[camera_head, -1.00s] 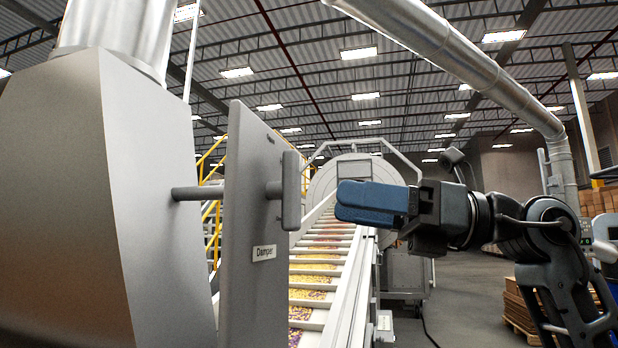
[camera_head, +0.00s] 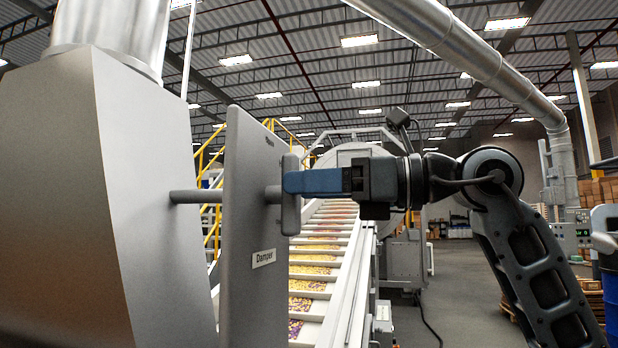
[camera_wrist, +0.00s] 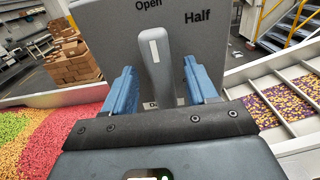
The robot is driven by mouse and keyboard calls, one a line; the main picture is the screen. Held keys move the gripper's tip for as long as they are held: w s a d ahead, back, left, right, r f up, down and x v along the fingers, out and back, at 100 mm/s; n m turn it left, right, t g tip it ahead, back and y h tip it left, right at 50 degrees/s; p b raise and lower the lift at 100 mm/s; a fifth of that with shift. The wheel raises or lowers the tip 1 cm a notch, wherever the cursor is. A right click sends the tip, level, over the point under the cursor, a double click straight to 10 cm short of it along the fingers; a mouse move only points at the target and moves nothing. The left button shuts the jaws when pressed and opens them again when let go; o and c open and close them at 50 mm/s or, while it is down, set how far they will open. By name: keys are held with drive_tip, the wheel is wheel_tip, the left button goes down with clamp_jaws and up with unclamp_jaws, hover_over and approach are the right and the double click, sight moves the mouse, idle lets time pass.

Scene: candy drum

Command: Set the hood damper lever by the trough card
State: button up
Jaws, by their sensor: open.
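The damper lever (camera_wrist: 156,62) is a grey rounded handle with a pale stripe on the damper plate (camera_wrist: 212,50). In the wrist view it stands near upright, its upper end just below the word "Open", with "Half" to the right. In the head view the lever (camera_head: 291,205) shows edge-on at the plate (camera_head: 245,240), which bears a "Damper" label. My gripper (camera_wrist: 160,90) is open with its blue fingers on either side of the lever; I cannot tell whether they touch it. In the head view my gripper (camera_head: 290,183) reaches the lever from the right. No trough card is recognisable.
The grey hood (camera_head: 120,200) stands left of the plate. A slatted conveyor (camera_head: 318,262) with purple and yellow candy runs behind it. Red, yellow and green candy (camera_wrist: 55,135) and stacked boxes (camera_wrist: 73,62) show at left in the wrist view.

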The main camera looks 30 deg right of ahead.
drive_tip(key=shift+w+a, duration=0.25)
drive_tip(key=c, duration=1.1)
drive_tip(key=shift+o, duration=0.2)
drive_tip(key=shift+m, duration=0.3)
drive_tip(key=shift+w+d+f+m+p, duration=0.15)
drive_tip(key=shift+m+p, duration=0.5)
drive_tip(key=shift+m, duration=1.4)
drive_tip(key=shift+w+d+r+m+p, duration=0.15)
drive_tip(key=shift+m+p, duration=0.45)
drive_tip(key=shift+m, duration=1.45)
drive_tip(key=shift+f, duration=0.15)
